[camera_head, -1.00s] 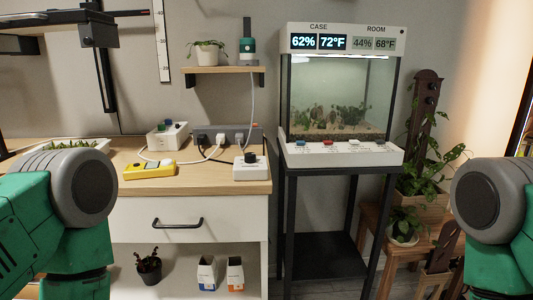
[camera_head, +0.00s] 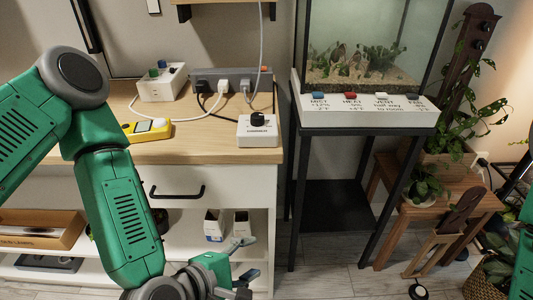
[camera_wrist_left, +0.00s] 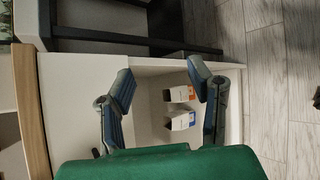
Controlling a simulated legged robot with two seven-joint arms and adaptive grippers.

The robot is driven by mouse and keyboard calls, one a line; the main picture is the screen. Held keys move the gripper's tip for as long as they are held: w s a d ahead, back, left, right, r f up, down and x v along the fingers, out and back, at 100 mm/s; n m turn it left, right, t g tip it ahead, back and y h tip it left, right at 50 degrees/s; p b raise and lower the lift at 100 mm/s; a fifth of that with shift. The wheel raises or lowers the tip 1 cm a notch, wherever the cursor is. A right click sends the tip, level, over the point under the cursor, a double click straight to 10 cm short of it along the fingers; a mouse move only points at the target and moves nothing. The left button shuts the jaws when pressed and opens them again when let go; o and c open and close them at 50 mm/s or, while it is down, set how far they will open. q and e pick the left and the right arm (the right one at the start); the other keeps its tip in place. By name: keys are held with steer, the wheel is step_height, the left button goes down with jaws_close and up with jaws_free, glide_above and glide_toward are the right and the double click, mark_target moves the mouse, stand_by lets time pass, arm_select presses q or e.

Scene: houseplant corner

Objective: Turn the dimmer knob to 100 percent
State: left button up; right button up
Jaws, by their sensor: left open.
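The dimmer is a small white box (camera_head: 258,137) with a black round knob (camera_head: 257,118) on top, near the front right edge of the wooden tabletop in the head view. Its setting is too small to read. My left gripper (camera_head: 247,259) is open and empty, low in front of the cabinet, well below the dimmer and apart from it. In the left wrist view the open fingers (camera_wrist_left: 160,80) frame the cabinet's lower shelf; the dimmer does not show there. My right gripper is out of view; only part of my right arm shows at the right edge.
A yellow meter (camera_head: 150,130), a white box with coloured knobs (camera_head: 161,83) and a power strip (camera_head: 231,78) with cables share the tabletop (camera_head: 200,150). The drawer handle (camera_head: 177,192) sticks out below. A terrarium (camera_head: 365,50) on a black stand is to the right.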

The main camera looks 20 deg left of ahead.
arm_select(q)
steer(key=w+a+r+n+t+y+p, duration=0.1)
steer(key=w+r+n+t, duration=0.1)
steer(key=w+r+n, duration=0.3)
steer(key=w+a+r+n+t+p, duration=0.1)
steer(key=r+n+t, duration=0.15)
steer(key=r, duration=0.45)
steer(key=n+t+y, duration=0.3)
steer(key=n, duration=0.5)
glide_toward(255, 120)
steer(key=w, duration=0.7)
steer(key=w+d+b, duration=0.1)
steer(key=w, duration=0.3)
steer(key=shift+w, duration=0.35)
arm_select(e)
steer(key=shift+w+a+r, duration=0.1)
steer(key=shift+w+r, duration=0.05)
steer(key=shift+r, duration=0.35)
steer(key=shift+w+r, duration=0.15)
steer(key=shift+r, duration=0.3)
arm_select(q)
steer(key=shift+c, duration=0.5)
jaws_close()
